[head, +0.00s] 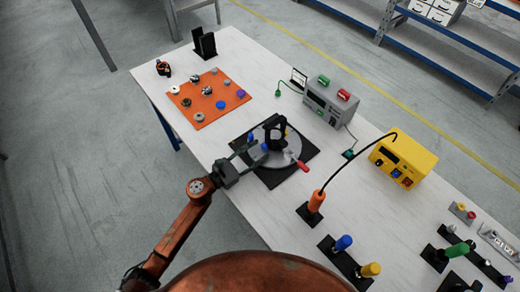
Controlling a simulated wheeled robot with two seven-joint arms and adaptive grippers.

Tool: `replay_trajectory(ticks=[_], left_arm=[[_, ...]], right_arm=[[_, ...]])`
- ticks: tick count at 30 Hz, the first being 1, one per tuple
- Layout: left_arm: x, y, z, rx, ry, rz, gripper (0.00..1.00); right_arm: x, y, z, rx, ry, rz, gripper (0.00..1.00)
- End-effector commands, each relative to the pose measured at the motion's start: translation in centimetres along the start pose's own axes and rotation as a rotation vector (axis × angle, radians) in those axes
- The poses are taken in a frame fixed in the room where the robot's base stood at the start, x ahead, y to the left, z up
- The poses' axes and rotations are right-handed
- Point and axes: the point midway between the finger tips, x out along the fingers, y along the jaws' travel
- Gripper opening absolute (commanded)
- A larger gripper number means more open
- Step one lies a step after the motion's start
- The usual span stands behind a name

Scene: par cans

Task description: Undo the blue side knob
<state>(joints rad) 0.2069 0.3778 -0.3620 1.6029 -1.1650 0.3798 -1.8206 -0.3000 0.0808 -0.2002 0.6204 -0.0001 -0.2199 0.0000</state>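A round grey turntable (286,159) sits on a black mat (271,179) near the middle of the table. A black upright fixture (275,130) stands on it, with a red handle (303,166) at the right rim. A small blue knob (250,137) shows on the fixture's left side. My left gripper (257,151) reaches in from the left. Its two fingers are apart and their tips are close to the blue knob and the turntable's left edge. I cannot tell whether they touch the knob. My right gripper is out of view.
An orange board (208,103) with several small knobs lies to the upper left. A grey box (330,101) and a yellow box (397,158) stand behind the turntable. An orange-handled tool (316,200) stands to the right. Bare table lies left of the mat.

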Motion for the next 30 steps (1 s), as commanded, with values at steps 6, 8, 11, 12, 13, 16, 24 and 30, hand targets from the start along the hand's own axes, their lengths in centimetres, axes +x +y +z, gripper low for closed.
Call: replay_trajectory(ticks=[6, 8, 11, 12, 13, 16, 24, 30], left_arm=[[1.48, -0.01, 0.00, -0.002, 0.000, 0.001, 0.40], [1.54, -0.01, -0.01, -0.002, 0.000, 0.001, 0.40], [1.54, -0.01, -0.01, -0.002, 0.000, 0.001, 0.40], [1.53, -0.01, -0.01, -0.002, 0.000, 0.001, 0.40], [1.53, -0.01, -0.01, -0.002, 0.000, 0.001, 0.40], [1.52, -0.01, -0.01, -0.002, 0.000, 0.001, 0.34], [1.51, -0.01, -0.01, -0.002, 0.000, 0.001, 0.16], [1.50, -0.01, -0.01, -0.002, 0.000, 0.001, 0.02]], right_arm=[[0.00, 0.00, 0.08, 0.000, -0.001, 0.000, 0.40], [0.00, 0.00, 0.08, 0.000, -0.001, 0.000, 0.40], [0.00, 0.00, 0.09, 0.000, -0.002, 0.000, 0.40], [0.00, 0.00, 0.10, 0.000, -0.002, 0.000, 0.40], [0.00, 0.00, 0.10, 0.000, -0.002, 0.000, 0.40], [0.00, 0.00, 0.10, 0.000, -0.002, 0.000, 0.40], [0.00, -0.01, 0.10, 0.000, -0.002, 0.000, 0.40], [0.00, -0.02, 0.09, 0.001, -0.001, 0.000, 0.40]])
